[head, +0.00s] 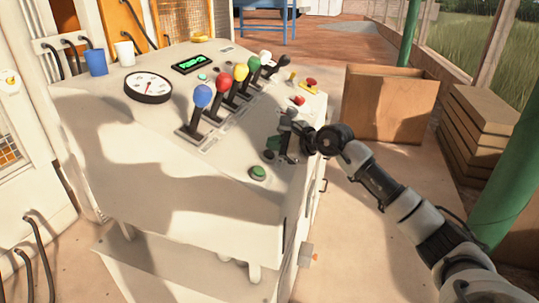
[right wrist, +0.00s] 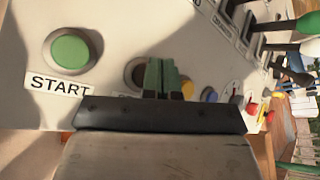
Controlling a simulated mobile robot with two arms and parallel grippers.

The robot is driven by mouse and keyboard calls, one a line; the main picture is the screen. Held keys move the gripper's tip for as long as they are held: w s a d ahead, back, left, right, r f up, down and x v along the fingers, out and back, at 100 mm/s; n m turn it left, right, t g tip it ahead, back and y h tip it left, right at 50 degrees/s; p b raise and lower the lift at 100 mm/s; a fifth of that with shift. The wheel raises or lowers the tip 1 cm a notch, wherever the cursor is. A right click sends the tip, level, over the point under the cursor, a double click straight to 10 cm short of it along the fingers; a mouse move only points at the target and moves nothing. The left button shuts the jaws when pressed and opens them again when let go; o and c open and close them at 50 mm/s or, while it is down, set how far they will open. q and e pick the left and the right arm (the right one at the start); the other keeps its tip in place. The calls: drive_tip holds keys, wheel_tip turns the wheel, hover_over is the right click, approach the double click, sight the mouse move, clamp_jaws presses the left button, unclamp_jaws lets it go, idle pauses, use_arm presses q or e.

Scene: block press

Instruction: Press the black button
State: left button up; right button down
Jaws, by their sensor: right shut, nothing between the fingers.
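The black button (right wrist: 135,72) sits on the white panel beside the green START button (right wrist: 70,51) in the right wrist view. My right gripper (right wrist: 161,64) is shut and empty, and its green-padded fingers cover the right part of the black button. I cannot tell whether they touch it. In the head view my right gripper (head: 273,144) is low over the console's right edge, just beyond the green button (head: 258,172). A dark spot by the fingertips there is too small to make out clearly. My left gripper is not in view.
The white console (head: 90,125) carries a row of coloured levers (head: 202,97), a round gauge (head: 148,87) and a green display (head: 194,63). Red buttons (head: 299,100) lie past my gripper.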

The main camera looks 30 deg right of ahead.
drive_tip(key=shift+w+a+f+b, duration=0.2)
drive_tip(key=shift+f+b, duration=0.2)
drive_tip(key=shift+f, duration=0.15)
idle(0.7)
drive_tip(key=shift+r, duration=0.1)
drive_tip(key=shift+s+d+r, duration=0.15)
drive_tip(key=shift+r, duration=0.25)
drive_tip(key=shift+s+d+r, duration=0.15)
drive_tip(key=shift+r, duration=0.25)
drive_tip(key=r, duration=0.1)
drive_tip(key=s+d+r+p, duration=0.1)
drive_tip(key=r, duration=0.1)
drive_tip(key=s+r+p, duration=0.1)
drive_tip(key=r, duration=0.1)
drive_tip(key=shift+d+r, duration=0.2)
drive_tip(key=shift+d, duration=0.1)
idle(0.8)
